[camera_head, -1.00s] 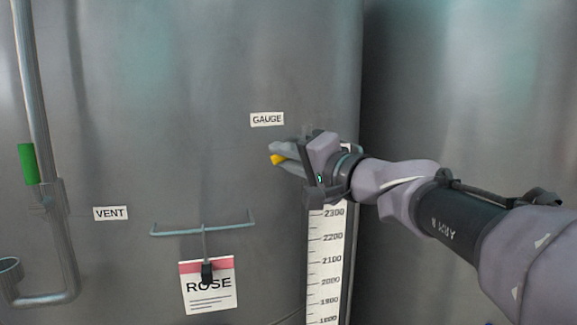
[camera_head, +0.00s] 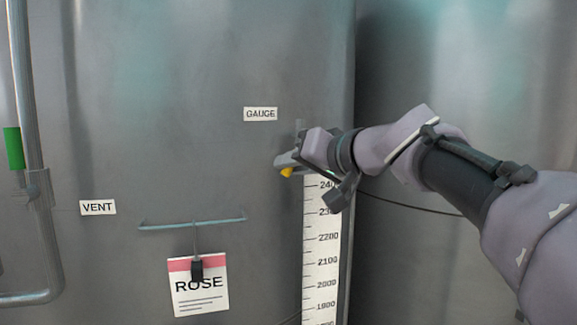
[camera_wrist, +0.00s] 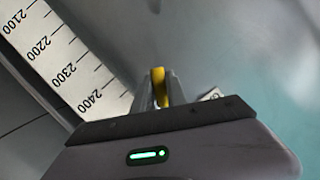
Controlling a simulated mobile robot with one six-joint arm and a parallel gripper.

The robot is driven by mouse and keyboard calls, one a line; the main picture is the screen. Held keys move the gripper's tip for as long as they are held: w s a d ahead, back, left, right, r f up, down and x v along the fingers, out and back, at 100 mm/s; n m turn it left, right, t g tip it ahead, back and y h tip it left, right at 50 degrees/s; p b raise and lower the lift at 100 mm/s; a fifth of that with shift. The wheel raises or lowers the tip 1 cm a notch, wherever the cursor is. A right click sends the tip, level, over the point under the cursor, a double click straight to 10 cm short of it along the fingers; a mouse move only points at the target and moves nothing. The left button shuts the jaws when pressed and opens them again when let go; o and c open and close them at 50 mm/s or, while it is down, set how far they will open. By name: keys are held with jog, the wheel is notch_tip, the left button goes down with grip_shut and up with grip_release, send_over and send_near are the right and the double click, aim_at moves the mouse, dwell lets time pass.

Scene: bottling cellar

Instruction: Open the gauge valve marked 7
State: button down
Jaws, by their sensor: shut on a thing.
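The gauge valve's yellow handle (camera_head: 287,172) shows at the tips of my gripper (camera_head: 290,162) in the head view, below the GAUGE label (camera_head: 260,114). In the wrist view the yellow handle (camera_wrist: 158,86) stands between the two fingers of my gripper (camera_wrist: 160,92), which is shut on it. The valve's body is mostly hidden behind my gripper. I cannot read a 7 in either view.
The level scale (camera_head: 322,240) runs down the steel tank (camera_head: 110,120) just below my gripper.

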dwell(0.5)
jog(key=c, duration=1.3)
grip_release()
jog(key=shift+c, duration=0.2)
